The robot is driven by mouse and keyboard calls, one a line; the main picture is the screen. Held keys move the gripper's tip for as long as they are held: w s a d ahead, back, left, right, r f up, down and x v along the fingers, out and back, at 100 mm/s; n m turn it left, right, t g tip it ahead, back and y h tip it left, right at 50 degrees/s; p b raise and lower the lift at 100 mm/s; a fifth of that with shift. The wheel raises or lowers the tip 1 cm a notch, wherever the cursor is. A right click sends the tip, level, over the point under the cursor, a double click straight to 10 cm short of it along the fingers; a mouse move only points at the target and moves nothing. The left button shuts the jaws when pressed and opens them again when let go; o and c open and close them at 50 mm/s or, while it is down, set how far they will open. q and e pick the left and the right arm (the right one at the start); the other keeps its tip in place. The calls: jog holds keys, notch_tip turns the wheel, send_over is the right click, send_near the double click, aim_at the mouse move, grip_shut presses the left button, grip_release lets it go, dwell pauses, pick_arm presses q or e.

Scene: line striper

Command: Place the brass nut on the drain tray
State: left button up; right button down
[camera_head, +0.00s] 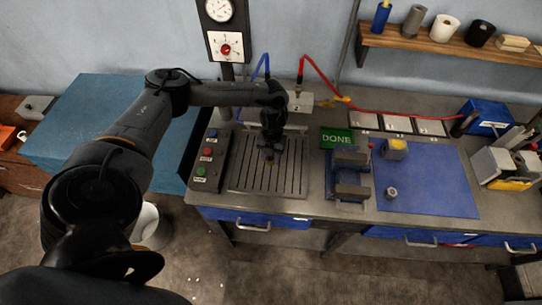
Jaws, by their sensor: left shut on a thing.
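My left gripper (270,153) is above the slotted grey drain tray (245,180), pointing down, near the tray's back part. It is shut on a small brownish-gold piece, which looks like the brass nut (269,160). The fingers and the distance partly hide the nut, and I cannot tell whether it touches the tray. The rest of the drain tray's slats look bare. My right gripper is not in view.
A button panel (207,160) stands left of the tray. A blue-grey vise (349,175) and a green DONE sign (336,138) are to its right. A blue mat (435,185) holds a small silver ring-like part (392,192) and a yellow-grey block (395,149). Red and blue hoses hang behind.

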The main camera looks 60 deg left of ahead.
pick_arm(q)
jog(key=shift+f, duration=0.2)
jog(key=o, duration=1.1)
jog(key=shift+r, duration=0.1)
jog(key=shift+r, duration=0.1)
jog(key=shift+r, duration=0.15)
jog(key=r, duration=0.5)
jog(key=shift+w+a, duration=0.25)
jog(key=shift+w, duration=0.1)
jog(key=shift+w+a+r+p, duration=0.15)
jog(key=shift+r+p, duration=0.55)
jog(key=shift+r, duration=1)
jog(key=shift+w+a+r+p, duration=0.1)
jog(key=shift+r+p, duration=0.6)
jog(key=shift+r, duration=0.95)
